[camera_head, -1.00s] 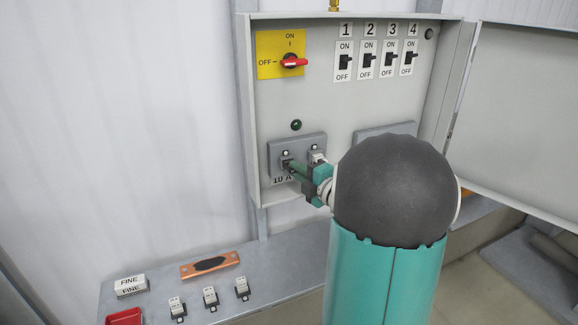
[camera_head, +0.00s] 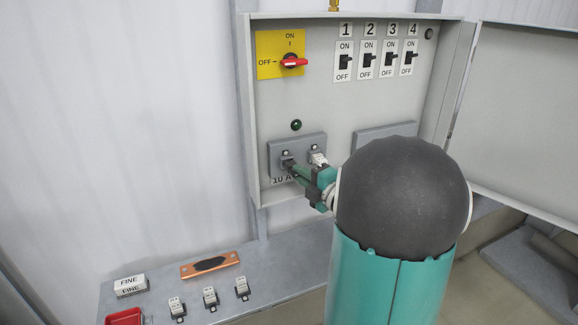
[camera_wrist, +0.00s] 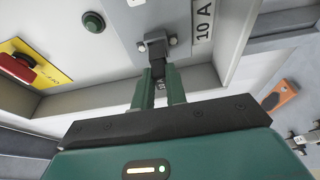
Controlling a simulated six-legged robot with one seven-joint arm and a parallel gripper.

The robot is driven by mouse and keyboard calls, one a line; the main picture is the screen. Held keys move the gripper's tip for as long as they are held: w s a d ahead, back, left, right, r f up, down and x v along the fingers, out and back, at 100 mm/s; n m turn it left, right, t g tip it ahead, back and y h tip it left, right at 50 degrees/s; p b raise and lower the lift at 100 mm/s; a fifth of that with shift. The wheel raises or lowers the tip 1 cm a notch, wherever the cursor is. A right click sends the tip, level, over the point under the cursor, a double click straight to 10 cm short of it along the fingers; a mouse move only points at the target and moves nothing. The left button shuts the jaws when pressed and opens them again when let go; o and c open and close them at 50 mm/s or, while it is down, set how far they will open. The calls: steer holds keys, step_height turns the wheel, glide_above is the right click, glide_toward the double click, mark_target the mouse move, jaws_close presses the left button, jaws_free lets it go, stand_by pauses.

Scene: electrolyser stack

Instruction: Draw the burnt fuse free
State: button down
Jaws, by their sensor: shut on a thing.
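The burnt fuse is a dark block (camera_head: 287,163) at the left position of the grey fuse block (camera_head: 272,150) in the open cabinet. In the wrist view the dark fuse (camera_wrist: 156,45) stands between two round bolts. My gripper (camera_head: 294,169) reaches it from the lower right, its green fingers shut on the fuse's near end. The fingers also show in the wrist view (camera_wrist: 159,78). The fuse's near end is partly hidden between them. I cannot tell how far it stands out of its seat. A white fuse (camera_head: 318,158) sits in the position to the right.
A red rotary switch (camera_head: 293,62) and several numbered breakers (camera_head: 367,60) are above. A green lamp (camera_head: 296,125) is over the fuse block.

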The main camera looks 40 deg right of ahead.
steer(key=shift+s+a, duration=0.1)
steer(key=shift+s, duration=0.25)
steer(key=shift+s, duration=0.15)
steer(key=shift+s+a, duration=0.3)
steer(key=shift+s, duration=0.6)
steer(key=shift+s+a, duration=0.3)
steer(key=shift+s, duration=0.55)
